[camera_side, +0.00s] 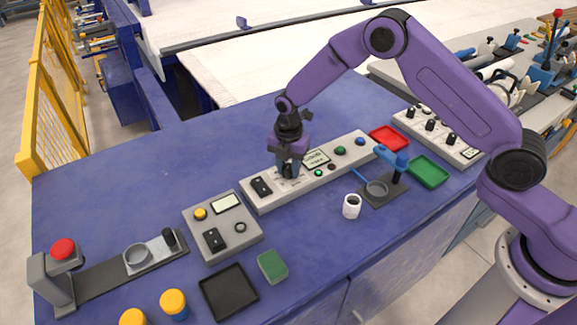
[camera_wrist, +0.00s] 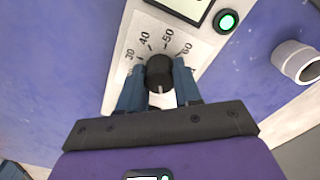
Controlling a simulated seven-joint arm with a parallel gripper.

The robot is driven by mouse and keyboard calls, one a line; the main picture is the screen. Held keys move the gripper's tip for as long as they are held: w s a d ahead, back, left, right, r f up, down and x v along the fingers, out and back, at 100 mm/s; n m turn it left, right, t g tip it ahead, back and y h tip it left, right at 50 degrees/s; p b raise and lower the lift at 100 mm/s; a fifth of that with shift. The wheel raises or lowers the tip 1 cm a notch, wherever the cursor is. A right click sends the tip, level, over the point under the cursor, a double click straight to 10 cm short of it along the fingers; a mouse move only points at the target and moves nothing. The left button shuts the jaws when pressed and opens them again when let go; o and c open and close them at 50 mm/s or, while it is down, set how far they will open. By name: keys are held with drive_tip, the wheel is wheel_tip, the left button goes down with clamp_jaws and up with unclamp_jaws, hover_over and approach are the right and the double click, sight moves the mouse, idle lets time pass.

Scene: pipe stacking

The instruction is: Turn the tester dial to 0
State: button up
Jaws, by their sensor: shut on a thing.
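The tester is a long light-grey panel (camera_side: 325,176) near the middle of the blue table. It has a display (camera_side: 316,158), which shows partly at the top of the wrist view. Its dial is a round black knob (camera_wrist: 159,72) on a white scale plate (camera_wrist: 180,42). The numbers 30, 40, 50 and 60 are readable; the rest of the scale is hidden by my gripper. A pale line on the knob points down, towards my gripper's base. My gripper (camera_wrist: 158,82) is shut on the dial, one blue finger on each side. In the side view, my gripper (camera_side: 288,168) reaches straight down onto the panel.
A lit green button (camera_wrist: 226,21) and a white cup (camera_side: 352,206) lie to the dial's right. A black rocker switch (camera_side: 261,187) is left of it. A grey box (camera_side: 222,227), green block (camera_side: 272,266), red tray (camera_side: 389,139) and green tray (camera_side: 428,171) stand around.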

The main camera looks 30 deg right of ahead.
sight(290, 168)
drive_tip(key=o, duration=1)
drive_tip(key=shift+o, duration=0.2)
drive_tip(key=shift+r, duration=0.1)
wheel_tip(290, 168, up, 17)
drive_tip(key=shift+r, duration=0.15)
drive_tip(key=shift+s, duration=0.1)
drive_tip(key=s+d+r+m, duration=0.1)
drive_tip(key=s+r+m, duration=0.15)
drive_tip(key=s, duration=0.65)
drive_tip(key=s+d+r+m, duration=0.1)
drive_tip(key=s+r+m, duration=0.15)
drive_tip(key=s, duration=0.65)
drive_tip(key=s+d+f+m, duration=0.1)
drive_tip(key=s+d+m, duration=0.2)
drive_tip(key=s, duration=0.6)
drive_tip(key=s+d+f+m, duration=0.1)
drive_tip(key=s+d+m, duration=0.3)
drive_tip(key=s+d, duration=0.3)
drive_tip(key=s, duration=0.3)
drive_tip(key=shift+s+d+f, duration=0.15)
drive_tip(key=shift+s+d, duration=0.1)
drive_tip(key=shift+d, duration=0.1)
